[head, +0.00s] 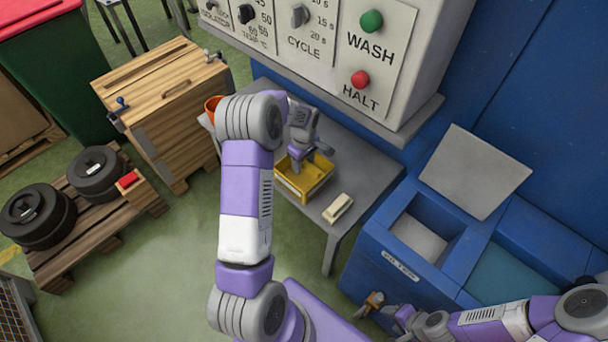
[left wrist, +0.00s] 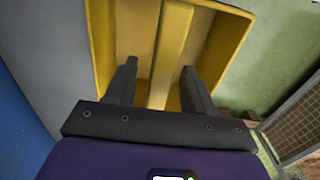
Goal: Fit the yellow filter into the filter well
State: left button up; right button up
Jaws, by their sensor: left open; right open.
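The yellow filter (head: 288,188) is an open box-like piece with a bar across its middle, sitting on the grey table. It also shows in the left wrist view (left wrist: 104,50). My left gripper (head: 309,160) is over it, open, with one finger on each side of the bar (left wrist: 170,45); I cannot tell whether they touch it. The filter well (head: 420,238) is a square opening in the blue cabinet, right of the table, marked FILTER. Its grey lid (head: 475,172) stands open behind it. My right gripper (head: 388,312) is open low at the cabinet's front, near a brass-coloured fitting (head: 374,301).
A cream block (head: 338,208) lies on the grey table (head: 355,170) near its front edge. An orange cup (head: 212,106) is at the left. A control panel (head: 330,35) overhangs the table's back. A wooden cabinet (head: 165,100) and a pallet with black wheels (head: 95,172) stand left.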

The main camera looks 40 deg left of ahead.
pick_arm(q)
jog(key=shift+f, duration=0.7)
jog(key=shift+c, duration=0.3)
grip_shut()
jog(key=shift+r, duration=0.1)
